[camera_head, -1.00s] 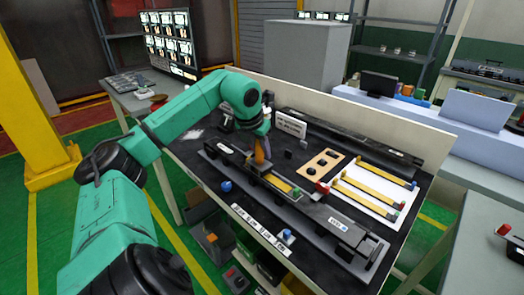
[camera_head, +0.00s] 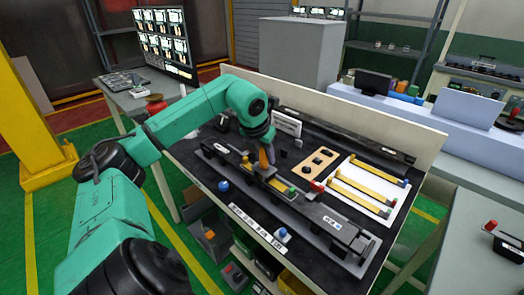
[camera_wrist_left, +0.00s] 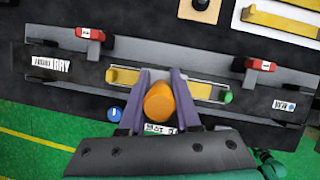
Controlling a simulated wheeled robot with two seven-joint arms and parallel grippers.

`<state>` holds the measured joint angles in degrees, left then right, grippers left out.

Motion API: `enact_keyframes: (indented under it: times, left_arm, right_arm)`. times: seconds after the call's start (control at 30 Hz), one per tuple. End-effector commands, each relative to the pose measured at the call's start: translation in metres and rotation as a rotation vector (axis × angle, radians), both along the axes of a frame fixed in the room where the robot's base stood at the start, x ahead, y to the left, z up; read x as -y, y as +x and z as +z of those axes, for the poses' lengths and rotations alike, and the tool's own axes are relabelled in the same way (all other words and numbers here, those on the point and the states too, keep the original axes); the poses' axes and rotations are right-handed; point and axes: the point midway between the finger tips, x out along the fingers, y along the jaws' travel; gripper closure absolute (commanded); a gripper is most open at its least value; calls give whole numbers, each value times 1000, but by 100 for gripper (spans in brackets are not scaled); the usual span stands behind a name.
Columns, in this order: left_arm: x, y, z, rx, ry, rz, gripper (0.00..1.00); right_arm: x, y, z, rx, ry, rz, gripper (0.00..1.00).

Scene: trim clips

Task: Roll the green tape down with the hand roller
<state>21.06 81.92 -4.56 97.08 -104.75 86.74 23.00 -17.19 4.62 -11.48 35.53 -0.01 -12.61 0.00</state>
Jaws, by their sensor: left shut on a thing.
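My left gripper (camera_head: 266,146) is shut on the orange handle (camera_head: 263,159) of the hand roller, above the long dark fixture. In the left wrist view the handle (camera_wrist_left: 159,103) sits between the purple fingers (camera_wrist_left: 160,78). My right gripper is not in view.
The dark fixture rail (camera_head: 340,222) carries red clamps, (camera_wrist_left: 90,33) and (camera_wrist_left: 260,65), on either side of the strip. A white sheet (camera_head: 350,203) with more yellow strips lies right. A blue knob (camera_head: 223,186) stands in front.

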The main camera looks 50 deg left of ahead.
Motion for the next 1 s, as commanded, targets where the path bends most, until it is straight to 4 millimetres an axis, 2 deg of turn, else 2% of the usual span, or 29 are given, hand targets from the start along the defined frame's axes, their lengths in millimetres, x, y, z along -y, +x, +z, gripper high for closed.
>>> enact_keyframes:
  times: [1.0]
  left_arm:
    - [45,1,-3,-10,-1,1,100]
  right_arm:
    - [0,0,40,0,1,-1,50]
